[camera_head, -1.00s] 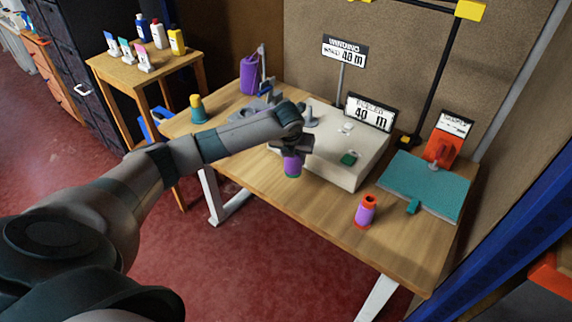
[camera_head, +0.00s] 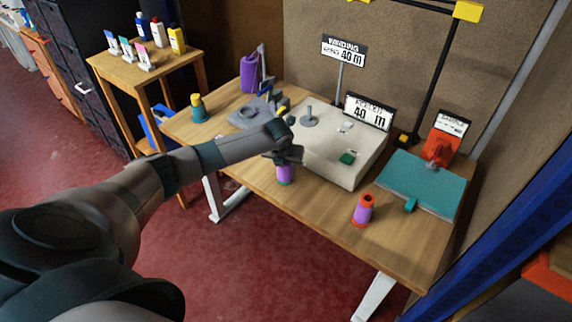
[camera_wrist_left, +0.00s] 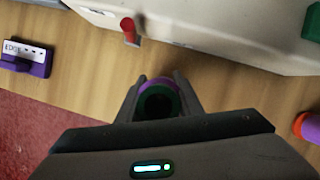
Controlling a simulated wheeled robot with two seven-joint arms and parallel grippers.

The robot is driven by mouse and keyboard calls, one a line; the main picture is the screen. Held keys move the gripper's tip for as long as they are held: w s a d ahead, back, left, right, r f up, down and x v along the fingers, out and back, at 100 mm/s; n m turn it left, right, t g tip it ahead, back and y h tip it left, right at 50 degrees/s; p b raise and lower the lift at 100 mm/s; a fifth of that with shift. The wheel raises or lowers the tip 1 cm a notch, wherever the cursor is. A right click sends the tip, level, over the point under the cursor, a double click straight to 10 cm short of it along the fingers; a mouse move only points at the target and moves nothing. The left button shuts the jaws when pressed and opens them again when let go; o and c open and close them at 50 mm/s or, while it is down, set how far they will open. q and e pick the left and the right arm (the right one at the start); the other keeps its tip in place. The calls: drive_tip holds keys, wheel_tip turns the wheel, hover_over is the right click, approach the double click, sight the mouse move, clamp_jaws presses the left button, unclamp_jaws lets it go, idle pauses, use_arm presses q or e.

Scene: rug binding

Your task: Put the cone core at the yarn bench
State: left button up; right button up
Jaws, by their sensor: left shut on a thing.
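A purple cone core (camera_head: 285,174) with a green rim is in my left gripper (camera_head: 284,160), at the front edge of the wooden yarn bench (camera_head: 320,215). In the left wrist view the purple and green core (camera_wrist_left: 158,100) sits between both fingers, its open dark end facing the camera. I cannot tell whether its lower end touches the bench top. My right gripper is not in view.
A pale winding machine (camera_head: 340,165) stands just behind the gripper. A teal cone with a yellow top (camera_head: 198,108) stands at the left.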

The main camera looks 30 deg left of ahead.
use_arm(q)
drive_tip(key=shift+f, duration=0.2)
drive_tip(key=shift+f, duration=0.1)
drive_tip(key=o, duration=1)
drive_tip(key=shift+o, duration=0.6)
drive_tip(key=shift+v, duration=0.75)
drive_tip(key=b+v, duration=0.2)
drive_tip(key=v, duration=0.8)
drive_tip(key=shift+r, duration=0.35)
drive_tip(key=shift+s, duration=0.1)
